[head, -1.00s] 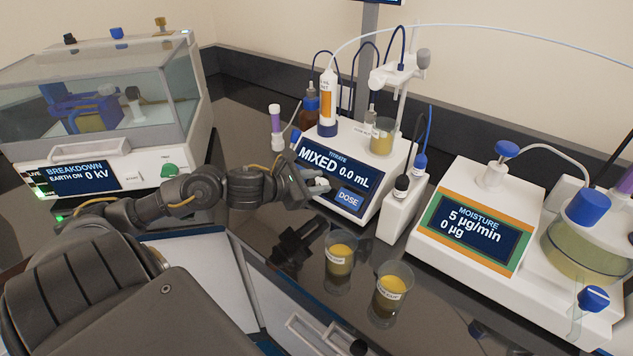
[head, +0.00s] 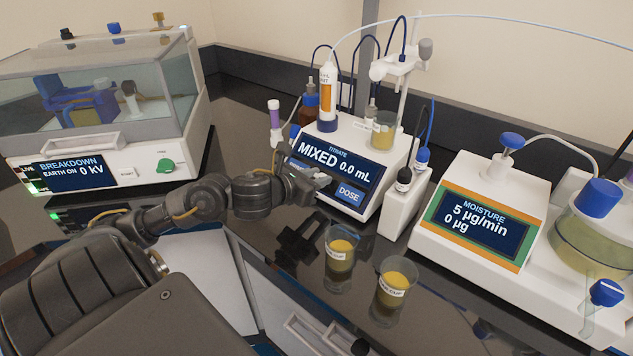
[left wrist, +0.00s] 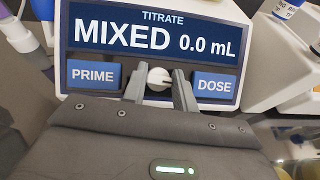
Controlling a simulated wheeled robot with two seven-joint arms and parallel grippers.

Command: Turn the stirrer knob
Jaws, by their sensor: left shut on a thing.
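The titrator (head: 345,170) is a white unit with a dark screen reading MIXED and 0.0 mL. In the left wrist view its screen (left wrist: 150,38) is close, with blue PRIME (left wrist: 94,74) and DOSE (left wrist: 214,86) buttons below. A small round white stirrer knob (left wrist: 159,77) sits between these buttons. My left gripper (left wrist: 160,84) is shut on the knob, one finger at each side. In the head view my left gripper (head: 321,183) is at the titrator's lower front and hides the knob. My right gripper is not in view.
Two beakers (head: 340,250) (head: 393,291) of yellow oil stand on the dark bench in front of the titrator. A moisture unit (head: 470,215) is at the right. A breakdown tester (head: 110,145) with a clear cover is at the left.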

